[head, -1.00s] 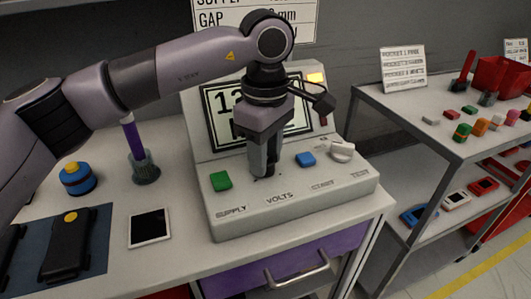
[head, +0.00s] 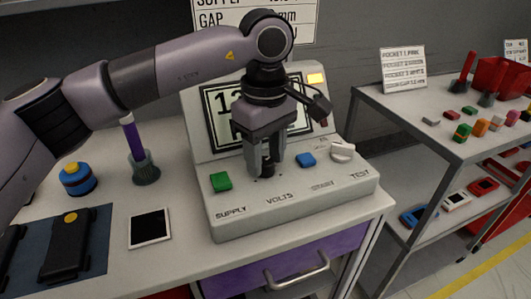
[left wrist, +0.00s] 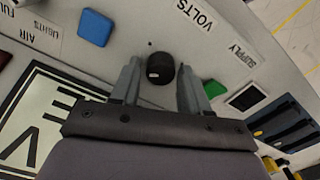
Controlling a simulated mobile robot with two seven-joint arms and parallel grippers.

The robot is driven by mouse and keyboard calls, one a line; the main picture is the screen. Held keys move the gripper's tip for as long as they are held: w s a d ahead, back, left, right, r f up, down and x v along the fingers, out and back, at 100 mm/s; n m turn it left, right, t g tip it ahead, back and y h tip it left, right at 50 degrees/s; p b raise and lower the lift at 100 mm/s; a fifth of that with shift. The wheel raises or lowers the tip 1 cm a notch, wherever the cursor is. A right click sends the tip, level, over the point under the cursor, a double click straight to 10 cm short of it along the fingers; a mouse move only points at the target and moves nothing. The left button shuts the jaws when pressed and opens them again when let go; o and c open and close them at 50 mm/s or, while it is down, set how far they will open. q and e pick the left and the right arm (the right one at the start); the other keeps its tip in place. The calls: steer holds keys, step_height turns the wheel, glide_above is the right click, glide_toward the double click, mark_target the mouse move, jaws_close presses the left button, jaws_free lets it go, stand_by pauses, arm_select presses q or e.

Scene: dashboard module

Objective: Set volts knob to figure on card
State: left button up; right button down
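The volts knob (left wrist: 160,70) is round and black with a small pale mark, set in the grey panel near the VOLTS label (head: 280,198). My left gripper (head: 266,170) is low over the panel, pointing down. In the left wrist view its fingers (left wrist: 158,85) stand open on either side of the knob, with a gap on each side. The display (head: 222,110) reads "12" at its left; the gripper hides the rest. The card (head: 222,18) behind shows SUPPLY and GAP lines, and my arm covers part of its figures. My right gripper is not in view.
The panel (head: 300,205) also has a green button (head: 220,182), a blue button (head: 305,160) and a white knob (head: 343,151). A holder with a purple rod (head: 133,135) and a blue-yellow item (head: 77,178) stand left. A shelf (head: 400,105) with small parts is right.

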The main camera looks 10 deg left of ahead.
mark_target(266, 161)
arm_select(q)
steer(key=shift+o, duration=0.5)
step_height(266, 161, up, 7)
steer(key=shift+r, duration=0.1)
steer(key=shift+s, duration=0.1)
stand_by(0.3)
